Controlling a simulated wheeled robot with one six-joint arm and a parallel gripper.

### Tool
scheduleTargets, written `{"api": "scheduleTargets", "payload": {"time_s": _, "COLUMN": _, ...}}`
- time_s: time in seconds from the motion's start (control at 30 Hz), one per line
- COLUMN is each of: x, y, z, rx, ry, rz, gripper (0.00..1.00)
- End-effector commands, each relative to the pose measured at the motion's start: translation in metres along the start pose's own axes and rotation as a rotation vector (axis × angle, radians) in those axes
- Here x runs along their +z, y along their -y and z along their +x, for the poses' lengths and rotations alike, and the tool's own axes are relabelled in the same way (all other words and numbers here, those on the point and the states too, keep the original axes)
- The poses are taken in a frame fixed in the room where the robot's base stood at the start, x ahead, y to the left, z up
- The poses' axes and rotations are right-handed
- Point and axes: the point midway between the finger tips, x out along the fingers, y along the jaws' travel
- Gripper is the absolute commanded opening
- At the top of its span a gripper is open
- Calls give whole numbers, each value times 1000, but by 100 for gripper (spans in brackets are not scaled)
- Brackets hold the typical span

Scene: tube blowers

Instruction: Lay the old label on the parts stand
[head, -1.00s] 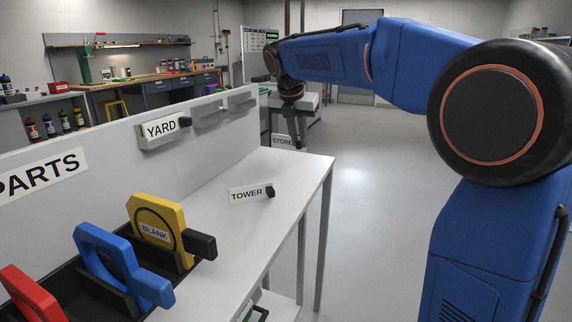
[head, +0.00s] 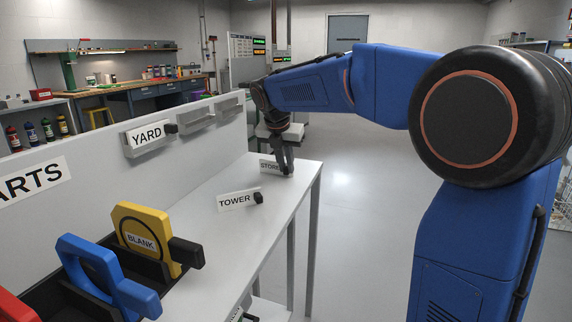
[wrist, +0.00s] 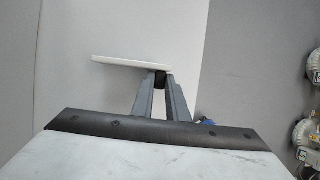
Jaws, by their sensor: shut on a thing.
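My gripper (head: 287,170) is shut on the black knob of a white label reading STORE (head: 269,166). The wrist view shows the fingers (wrist: 160,84) closed on the knob, with the white plate (wrist: 130,62) seen nearly edge-on. The label is at the far end of the parts stand's white top (head: 190,240), low over it. I cannot tell whether it touches. Another label reading TOWER (head: 236,200), also with a black knob, lies on the stand top nearer to me. The stand carries a sign ending in ARTS (head: 30,178), cut off at the left.
A YARD label (head: 146,135) sits in a holder on the stand's back panel, beside two empty holders (head: 195,119). Yellow BLANK (head: 141,225) and blue (head: 80,250) handled pieces stand in a black rack in front. Stand top is bare between TOWER and the rack.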

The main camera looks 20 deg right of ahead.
Motion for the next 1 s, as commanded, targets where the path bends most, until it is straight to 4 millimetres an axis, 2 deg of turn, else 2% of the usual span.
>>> {"api": "scheduleTargets", "payload": {"time_s": 0.03, "x": 0, "y": 0, "z": 1, "rx": 0, "ry": 0, "rz": 0, "gripper": 18}}
{"api": "scheduleTargets", "payload": {"time_s": 0.1, "x": 0, "y": 0, "z": 0, "rx": 0, "ry": 0, "rz": 0, "gripper": 32}}
{"api": "scheduleTargets", "payload": {"time_s": 0.4, "x": 0, "y": 0, "z": 0, "rx": 0, "ry": 0, "rz": 0, "gripper": 32}}
{"api": "scheduleTargets", "payload": {"time_s": 0.53, "x": 1, "y": 0, "z": -8, "rx": 1, "ry": 1, "rz": 0, "gripper": 32}}
{"api": "scheduleTargets", "payload": {"time_s": 0.67, "x": 1, "y": -1, "z": -27, "rx": 2, "ry": 2, "rz": -1, "gripper": 32}}
{"api": "scheduleTargets", "payload": {"time_s": 1.0, "x": 1, "y": -1, "z": -92, "rx": 2, "ry": 2, "rz": -1, "gripper": 32}}
